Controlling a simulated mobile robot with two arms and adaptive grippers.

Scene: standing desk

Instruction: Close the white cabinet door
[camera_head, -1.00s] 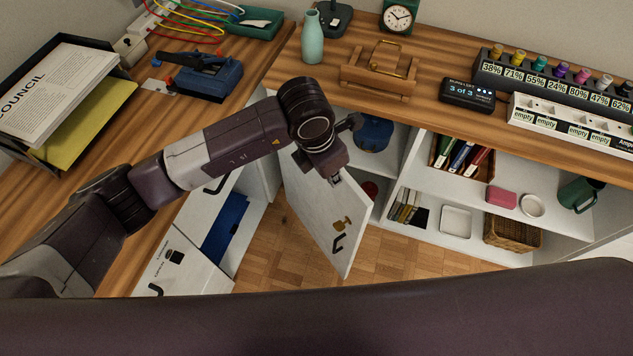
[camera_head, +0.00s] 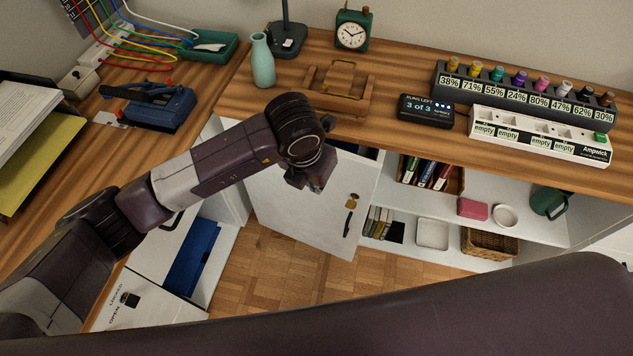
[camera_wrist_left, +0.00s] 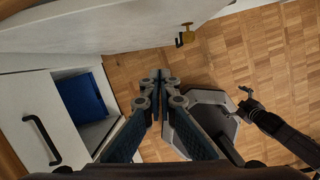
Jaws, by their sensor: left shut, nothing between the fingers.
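The white cabinet door (camera_head: 290,205) stands partly open under the desk. It is hinged at its left side, with a brass-coloured lock and dark handle near its right edge. The door also fills the top of the left wrist view (camera_wrist_left: 130,25), with its handle at upper right. My left gripper (camera_wrist_left: 160,77) is shut and empty, its fingertips close to the door. In the head view the left gripper (camera_head: 318,185) is at the door's upper part, mostly hidden by its wrist; contact is unclear. A dark arm end, probably my right gripper (camera_wrist_left: 246,95), shows small; its fingers are unclear.
An open drawer (camera_head: 160,260) with a blue item (camera_head: 192,258) is left of the door. Open shelves (camera_head: 480,225) with books, dishes and a basket (camera_head: 488,243) are to the right. The desk (camera_head: 225,105) is above. Wooden floor (camera_head: 270,275) is clear in front.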

